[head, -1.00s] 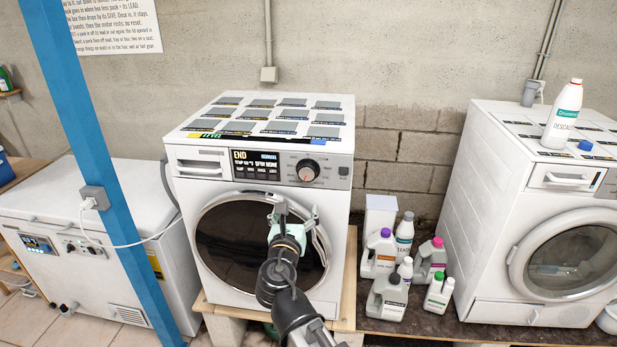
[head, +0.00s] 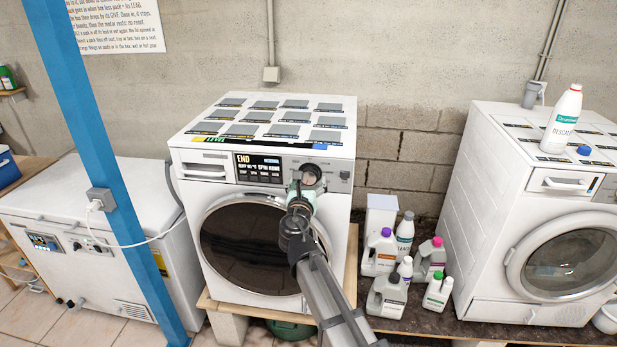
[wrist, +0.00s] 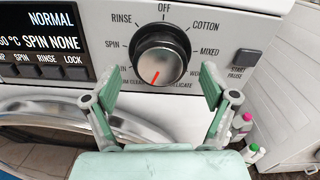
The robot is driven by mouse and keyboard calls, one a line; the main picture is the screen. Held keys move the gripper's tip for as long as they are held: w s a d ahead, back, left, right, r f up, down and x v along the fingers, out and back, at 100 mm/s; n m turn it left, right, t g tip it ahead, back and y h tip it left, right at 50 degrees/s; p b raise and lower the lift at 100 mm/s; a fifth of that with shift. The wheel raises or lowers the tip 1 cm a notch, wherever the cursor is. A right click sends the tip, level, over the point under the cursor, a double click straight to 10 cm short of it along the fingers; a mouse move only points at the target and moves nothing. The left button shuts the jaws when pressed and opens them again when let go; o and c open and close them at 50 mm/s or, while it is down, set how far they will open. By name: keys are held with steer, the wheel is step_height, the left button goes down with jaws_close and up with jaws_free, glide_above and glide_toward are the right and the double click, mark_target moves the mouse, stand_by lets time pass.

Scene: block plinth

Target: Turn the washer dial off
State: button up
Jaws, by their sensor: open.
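The washer (head: 190,210) in the middle of the head view stands on a wooden-topped block plinth, and its display (head: 259,168) reads END. In the wrist view its round dial (wrist: 160,57) has a black rim and silver face. The dial's red mark points down and slightly left, away from the OFF label (wrist: 164,8) at the top. My gripper (wrist: 158,100) is open, with one green-padded finger at each side just below the dial, apart from it.
A START PAUSE button (wrist: 244,58) is right of the dial. Several bottles (head: 392,265) stand right of the washer. A second washer (head: 560,240) is further right. A blue post (head: 105,170) and a white chest freezer (head: 90,235) are at the left.

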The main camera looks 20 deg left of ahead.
steer(key=shift+x, duration=0.85)
steer(key=c, duration=1.2)
steer(key=shift+o, duration=0.2)
